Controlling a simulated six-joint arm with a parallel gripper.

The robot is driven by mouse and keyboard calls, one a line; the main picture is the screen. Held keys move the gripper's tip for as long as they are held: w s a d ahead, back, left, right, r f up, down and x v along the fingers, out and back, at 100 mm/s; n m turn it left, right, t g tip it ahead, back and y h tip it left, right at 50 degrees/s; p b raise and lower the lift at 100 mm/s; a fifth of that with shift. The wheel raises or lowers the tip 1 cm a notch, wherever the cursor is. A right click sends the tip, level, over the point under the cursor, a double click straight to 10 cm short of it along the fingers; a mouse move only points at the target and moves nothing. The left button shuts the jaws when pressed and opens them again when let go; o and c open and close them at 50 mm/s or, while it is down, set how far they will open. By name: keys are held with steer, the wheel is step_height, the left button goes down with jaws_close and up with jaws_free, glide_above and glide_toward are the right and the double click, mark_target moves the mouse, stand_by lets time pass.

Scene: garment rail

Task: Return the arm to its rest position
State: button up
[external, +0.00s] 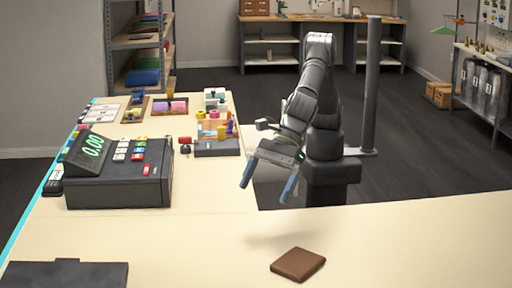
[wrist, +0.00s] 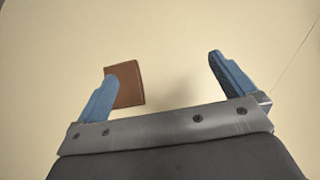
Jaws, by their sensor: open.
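My gripper (external: 268,186) hangs from my dark arm over the inner edge of the counter, with its two blue fingers spread apart and nothing between them. In the wrist view my gripper (wrist: 166,82) is also open and empty. A brown wallet-like square (external: 298,264) lies flat on the counter at the front, apart from my gripper. In the wrist view the brown square (wrist: 129,84) lies beyond the left finger, which partly covers it.
A cash register (external: 118,172) showing 0.00 stands on the left of the counter (external: 190,230). A dark flat board (external: 66,275) lies at the front left. Trays and small coloured items stand behind the register. A dark post (external: 372,85) rises beside my arm. The counter's middle is clear.

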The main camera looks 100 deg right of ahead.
steer(key=w+d+m+h, duration=0.2)
steer(key=w+d+m, duration=0.1)
steer(key=w+d, duration=0.5)
steer(key=w+d+m+t+h, duration=0.1)
steer(key=w+d+m+h, duration=0.1)
steer(key=w+d, duration=0.7)
steer(key=w+d+m+t+h, duration=0.1)
steer(key=w+d+m, duration=0.3)
steer(key=w+d, duration=0.4)
steer(key=shift+w+d+r+m+h, duration=0.15)
steer(key=shift+d+h, duration=0.1)
steer(key=shift+d, duration=0.6)
steer(key=shift+s+d+r+m+h, duration=0.1)
steer(key=shift+d+h, duration=0.1)
steer(key=shift+d, duration=0.7)
steer(key=shift+w+d+r+m+h, duration=0.15)
steer(key=shift+d+h, duration=0.1)
steer(key=shift+d, duration=0.6)
steer(key=shift+w+d+f, duration=0.1)
steer(key=shift+w+d, duration=0.15)
steer(key=shift+d, duration=0.45)
